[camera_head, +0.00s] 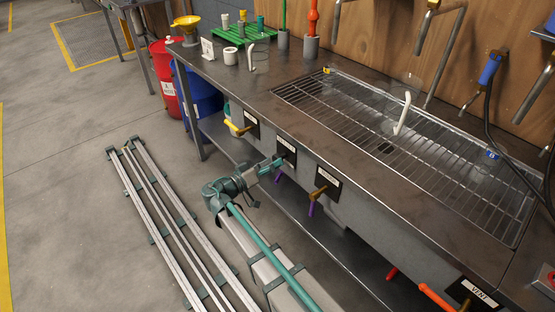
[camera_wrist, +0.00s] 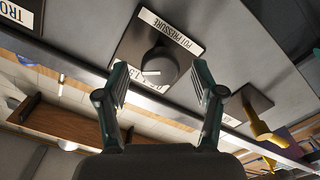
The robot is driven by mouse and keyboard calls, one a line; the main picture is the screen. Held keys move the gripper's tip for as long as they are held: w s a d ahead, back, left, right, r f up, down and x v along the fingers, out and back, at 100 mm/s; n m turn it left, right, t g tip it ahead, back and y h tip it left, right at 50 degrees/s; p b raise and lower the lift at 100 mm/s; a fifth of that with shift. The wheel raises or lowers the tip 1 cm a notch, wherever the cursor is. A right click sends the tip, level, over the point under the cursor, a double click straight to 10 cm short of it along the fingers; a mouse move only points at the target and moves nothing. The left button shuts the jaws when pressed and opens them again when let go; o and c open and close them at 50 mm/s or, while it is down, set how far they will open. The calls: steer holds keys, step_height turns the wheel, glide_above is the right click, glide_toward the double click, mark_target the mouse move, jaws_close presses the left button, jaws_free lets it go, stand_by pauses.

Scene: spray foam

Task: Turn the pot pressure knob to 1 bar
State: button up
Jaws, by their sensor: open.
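The pot pressure knob (camera_wrist: 158,66) is a dark round dial with a pale pointer mark. It sits on a black plate (camera_wrist: 134,47) with a white "POT PRESSURE" label, seen rotated in the wrist view. A scale strip lies along the plate's lower edge, but its numbers are too small to read surely. My gripper (camera_wrist: 162,86) is open, its two fingers to the left and right of the knob in the picture. Contact cannot be told. In the head view my gripper (camera_head: 272,166) is at the middle control plate (camera_head: 285,148) on the bench front; the knob is hidden there.
A yellow-handled valve (camera_wrist: 259,125) is right of the knob in the wrist view. In the head view, a valve with a purple tip (camera_head: 319,192) is right of my gripper, and a yellow-handled one (camera_head: 240,128) is left. The bench (camera_head: 240,75) stands behind; open floor lies left.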

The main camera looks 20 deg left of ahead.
steer(key=shift+x, duration=1.4)
steer(key=c, duration=1.1)
steer(key=shift+c, duration=0.2)
